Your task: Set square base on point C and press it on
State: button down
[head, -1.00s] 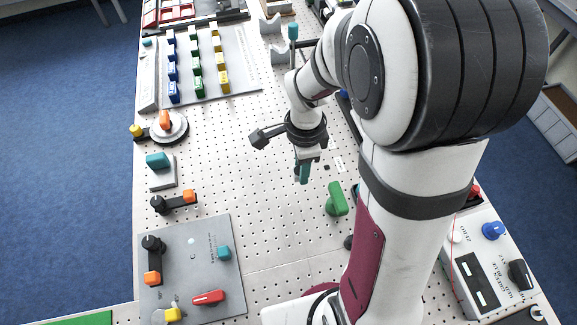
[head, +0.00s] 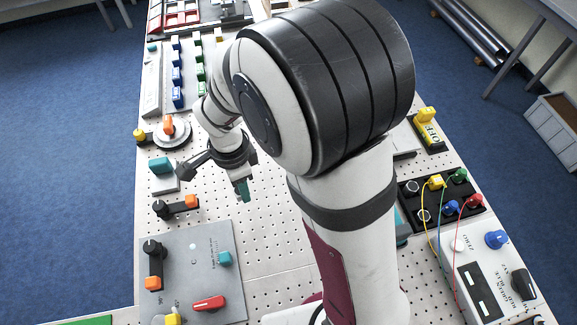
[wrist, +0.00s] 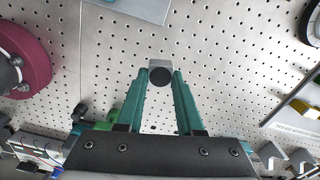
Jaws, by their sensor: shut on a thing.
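My gripper (head: 242,190) hangs over the pegboard, right of the teal switch block, and its teal fingers point down. In the wrist view my gripper (wrist: 160,82) is shut on a small grey square-edged piece with a dark round face, which looks like the square base (wrist: 160,64). It sits between the fingertips, above the perforated board. In the head view the held piece is too small to make out. I cannot make out a mark for point C in any view.
A grey panel (head: 185,275) with a red handle (head: 208,303) and a teal knob (head: 224,258) lies in front. Left are a black and orange lever (head: 176,206) and a teal block (head: 160,165). Bare pegboard (head: 262,235) lies right of the panel.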

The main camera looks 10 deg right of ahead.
jog(key=s+a+f+n, duration=0.1)
jog(key=s+a+n, duration=0.2)
jog(key=a, duration=1.1)
jog(key=s, duration=0.2)
jog(key=shift+s, duration=0.4)
send_over(194, 245)
jog(key=shift+f, duration=2.75)
jog(key=shift+f, duration=1.45)
jog(key=shift+r, duration=0.1)
jog(key=shift+c, duration=2.3)
grip_release()
